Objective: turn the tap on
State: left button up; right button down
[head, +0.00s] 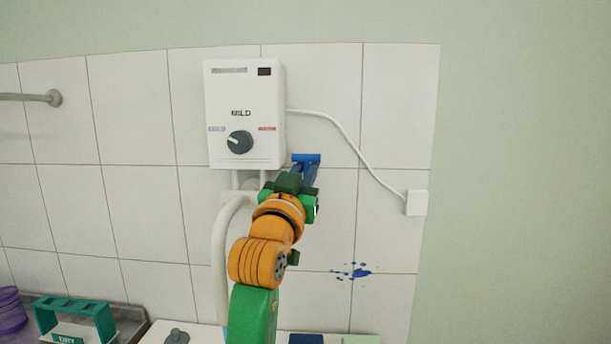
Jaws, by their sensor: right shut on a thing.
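A white wall heater box (244,90) hangs on the tiles, with a dark round knob (239,142) below the word MILD, between a blue COLD mark and a red mark. A white curved pipe (219,255) runs down from under the box, partly hidden by my arm. My right gripper (304,170) is below and right of the box's lower right corner, apart from the knob. It is shut on a blue T-shaped piece (306,158); I cannot tell whether this is fixed to the tap. The left gripper is not in view.
A white cable (345,135) runs from the box to a wall socket (416,203). A teal rack (75,308) and a purple jar (11,310) stand at lower left. A rail (25,97) sticks out at upper left. Blue splatter (358,272) marks the tiles.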

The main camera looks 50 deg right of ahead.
jog(key=shift+r, duration=0.15)
jog(key=c, duration=0.9)
grip_release()
jog(key=shift+w+d, duration=0.1)
jog(key=shift+d, duration=0.05)
jog(key=b+v, duration=0.3)
jog(key=v, duration=0.4)
